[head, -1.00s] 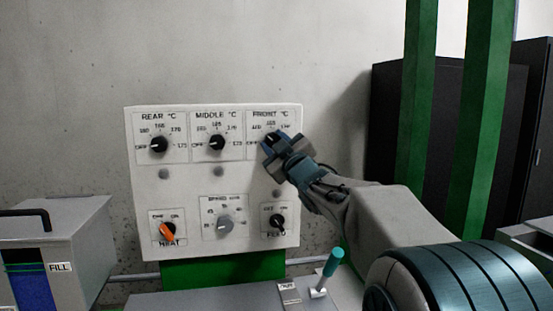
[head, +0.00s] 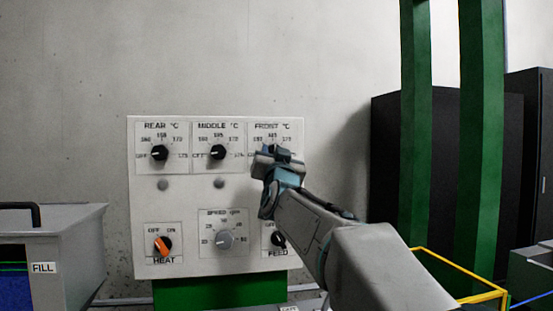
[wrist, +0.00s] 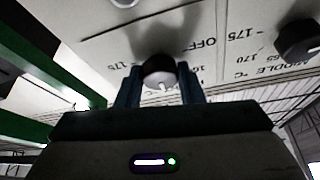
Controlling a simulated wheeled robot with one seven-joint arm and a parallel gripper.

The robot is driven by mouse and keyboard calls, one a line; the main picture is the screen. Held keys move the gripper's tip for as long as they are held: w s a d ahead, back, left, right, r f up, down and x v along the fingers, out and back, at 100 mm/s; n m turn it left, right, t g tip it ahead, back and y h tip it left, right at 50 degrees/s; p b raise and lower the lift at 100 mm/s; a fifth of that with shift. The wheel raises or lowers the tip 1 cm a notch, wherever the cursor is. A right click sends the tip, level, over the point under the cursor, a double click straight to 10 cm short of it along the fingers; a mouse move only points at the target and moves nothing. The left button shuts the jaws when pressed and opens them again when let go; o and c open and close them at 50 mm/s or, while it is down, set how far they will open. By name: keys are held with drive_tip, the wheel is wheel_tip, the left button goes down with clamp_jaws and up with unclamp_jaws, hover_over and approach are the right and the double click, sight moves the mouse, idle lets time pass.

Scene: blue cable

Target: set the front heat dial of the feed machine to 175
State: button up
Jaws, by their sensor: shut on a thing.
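The white control panel (head: 147,208) of the feed machine faces me in the head view. The front heat dial sits at its upper right, mostly hidden there behind my gripper (head: 279,153). In the wrist view, the dark round knob of the front dial (wrist: 160,72) is between my two fingers (wrist: 161,88), which are shut on it. Its white mark points toward the picture's bottom, slightly right. That view is turned over: a 175 label shows left of the knob and OFF right of it. I cannot read the exact setting.
The middle dial (head: 218,153) is close left of my gripper, and the rear dial (head: 159,153) is farther left. Below are the orange heat switch (head: 163,245), the grey speed knob (head: 224,239) and the feed switch (head: 278,240). Green posts (head: 415,130) stand to the right.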

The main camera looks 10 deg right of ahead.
drive_tip(key=m+h+p, duration=0.1)
drive_tip(key=m, duration=0.1)
drive_tip(key=m+g+h+p, duration=0.1)
drive_tip(key=m+p, duration=0.1)
drive_tip(key=m, duration=0.1)
drive_tip(key=m+h+p, duration=0.1)
drive_tip(key=m+p, duration=0.1)
drive_tip(key=shift+a+r+m+g, duration=0.2)
drive_tip(key=shift+r+m+g, duration=0.1)
drive_tip(key=shift+m+g, duration=0.1)
drive_tip(key=m+p, duration=0.2)
drive_tip(key=m+g+h+p, duration=0.1)
drive_tip(key=m+p, duration=0.1)
drive_tip(key=m, duration=0.1)
drive_tip(key=shift+r+g+p, duration=0.1)
drive_tip(key=shift+g+p, duration=0.2)
drive_tip(key=shift+p, duration=0.05)
drive_tip(key=m+g+p, duration=0.1)
drive_tip(key=m+p, duration=0.1)
drive_tip(key=m, duration=0.1)
drive_tip(key=m+g+p, duration=0.1)
drive_tip(key=m+p, duration=0.1)
drive_tip(key=p, duration=0.1)
drive_tip(key=shift+r+m, duration=0.15)
drive_tip(key=shift+m, duration=0.25)
drive_tip(key=shift+m+g+p, duration=0.7)
drive_tip(key=shift+m+p, duration=0.9)
drive_tip(key=shift+p, duration=0.15)
drive_tip(key=shift+y, duration=0.3)
